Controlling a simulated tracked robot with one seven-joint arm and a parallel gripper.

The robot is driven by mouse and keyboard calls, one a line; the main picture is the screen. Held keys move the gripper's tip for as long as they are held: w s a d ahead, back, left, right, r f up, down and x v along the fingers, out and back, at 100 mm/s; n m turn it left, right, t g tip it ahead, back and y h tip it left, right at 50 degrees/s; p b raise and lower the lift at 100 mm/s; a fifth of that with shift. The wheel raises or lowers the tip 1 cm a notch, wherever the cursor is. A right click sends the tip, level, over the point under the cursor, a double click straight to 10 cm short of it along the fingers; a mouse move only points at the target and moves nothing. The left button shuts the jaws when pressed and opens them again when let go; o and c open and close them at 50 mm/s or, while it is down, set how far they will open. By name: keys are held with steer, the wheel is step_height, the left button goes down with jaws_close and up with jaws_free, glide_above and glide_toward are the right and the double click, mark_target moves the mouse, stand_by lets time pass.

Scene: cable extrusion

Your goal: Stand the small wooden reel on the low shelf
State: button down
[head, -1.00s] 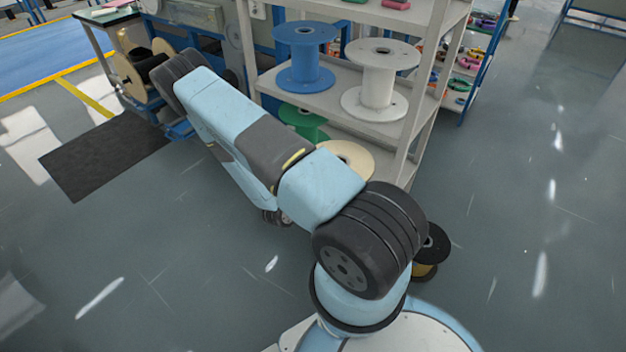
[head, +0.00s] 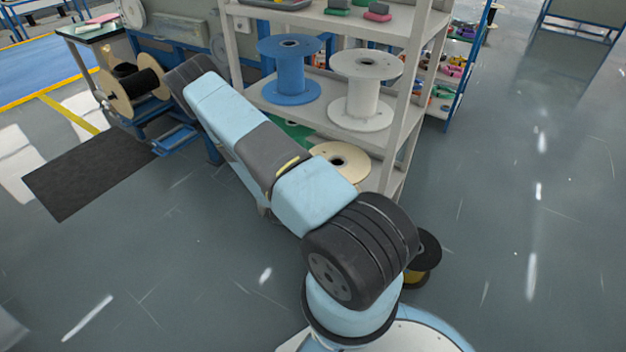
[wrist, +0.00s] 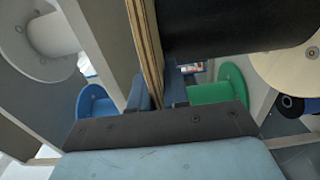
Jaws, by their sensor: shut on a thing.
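The small wooden reel (head: 114,97), with pale wooden flanges and black winding between them, is at the far end of my arm at the upper left of the head view. My gripper (wrist: 158,92) is shut on the edge of one flange in the wrist view. The reel's black winding (wrist: 230,22) fills the top there. The fingertips are hidden behind my arm in the head view. The low shelf (head: 362,165) carries a green reel (head: 295,131) and a cream reel (head: 337,161), partly hidden by my arm. The held reel is left of the rack, apart from it.
A blue reel (head: 290,72) and a white reel (head: 363,90) stand on the shelf above. A rack post (head: 402,100) bounds the right. A black reel (head: 425,258) is on the floor by my base. A dark mat (head: 85,175) lies left; the floor right is clear.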

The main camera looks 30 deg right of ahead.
mark_target(344, 145)
steer(key=shift+x, duration=7.95)
steer(key=shift+s+f, duration=0.1)
steer(key=shift+f, duration=1.4)
steer(key=c, duration=1)
jaws_free()
steer(key=shift+c, duration=0.2)
steer(key=shift+a, duration=0.1)
steer(key=shift+s+a, duration=0.1)
steer(key=shift+a, duration=0.2)
steer(key=v, duration=1.3)
